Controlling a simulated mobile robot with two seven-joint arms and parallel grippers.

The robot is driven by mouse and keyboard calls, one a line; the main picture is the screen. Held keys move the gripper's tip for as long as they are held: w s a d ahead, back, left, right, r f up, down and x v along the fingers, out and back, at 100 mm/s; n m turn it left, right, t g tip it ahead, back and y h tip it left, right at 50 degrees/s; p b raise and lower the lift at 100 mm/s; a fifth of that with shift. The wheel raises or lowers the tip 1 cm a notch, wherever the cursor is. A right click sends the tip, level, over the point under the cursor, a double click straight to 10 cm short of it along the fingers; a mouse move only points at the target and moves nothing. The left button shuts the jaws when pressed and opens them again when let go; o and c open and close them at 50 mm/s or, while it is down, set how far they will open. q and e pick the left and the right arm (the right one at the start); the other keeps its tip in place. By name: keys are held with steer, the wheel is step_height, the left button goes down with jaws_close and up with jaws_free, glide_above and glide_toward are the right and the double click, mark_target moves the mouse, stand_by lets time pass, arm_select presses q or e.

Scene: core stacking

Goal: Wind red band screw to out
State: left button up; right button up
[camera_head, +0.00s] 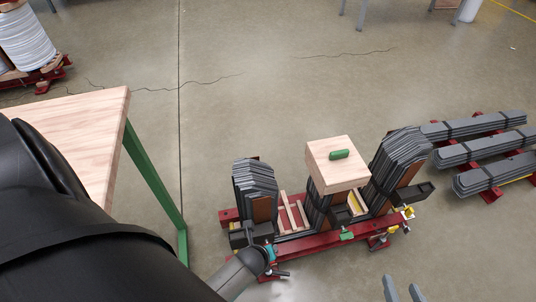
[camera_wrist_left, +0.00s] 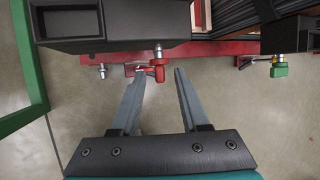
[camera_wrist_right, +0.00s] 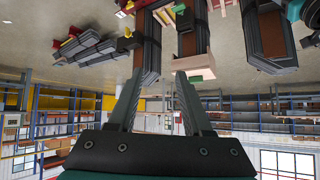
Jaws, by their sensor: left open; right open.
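The red band screw (camera_wrist_left: 157,72) shows in the left wrist view at the red beam (camera_wrist_left: 203,48) of the core frame, below a black block (camera_wrist_left: 118,22). My left gripper (camera_wrist_left: 160,74) is open, with one fingertip on each side of the screw in the picture. I cannot tell whether either finger touches it. In the head view the screw cannot be made out near my left wrist. My right gripper (camera_head: 402,285) is open and empty at the bottom edge of the head view, and its spread fingers also show in the right wrist view (camera_wrist_right: 156,76).
A green band screw (camera_wrist_left: 278,68) sits further right on the beam. Stacked grey core legs (camera_head: 255,183) stand on the red frame, with a wooden block (camera_head: 335,170) on the middle leg. A wooden table (camera_head: 75,135) is left. Grey sheet stacks (camera_head: 490,150) lie right.

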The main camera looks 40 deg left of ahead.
arm_select(q)
steer(key=shift+b+x, duration=0.55)
steer(key=shift+x, duration=0.25)
steer(key=shift+w+f+b, duration=0.25)
steer(key=shift+f+b, duration=0.05)
steer(key=shift+f, duration=0.05)
arm_select(e)
steer(key=shift+w+a+r+t+y, duration=0.2)
steer(key=shift+a+t+y, duration=0.1)
steer(key=shift+a+t, duration=0.25)
steer(key=shift+w+a+r+t+y, duration=0.2)
steer(key=shift+a+t+y, duration=0.1)
steer(key=shift+a+t, duration=0.25)
steer(key=shift+w+a+r+t+y, duration=0.2)
steer(key=shift+a+t+y, duration=0.1)
steer(key=shift+a+t, duration=0.25)
steer(key=shift+a, duration=0.1)
arm_select(q)
steer(key=shift+c, duration=0.2)
jaws_close()
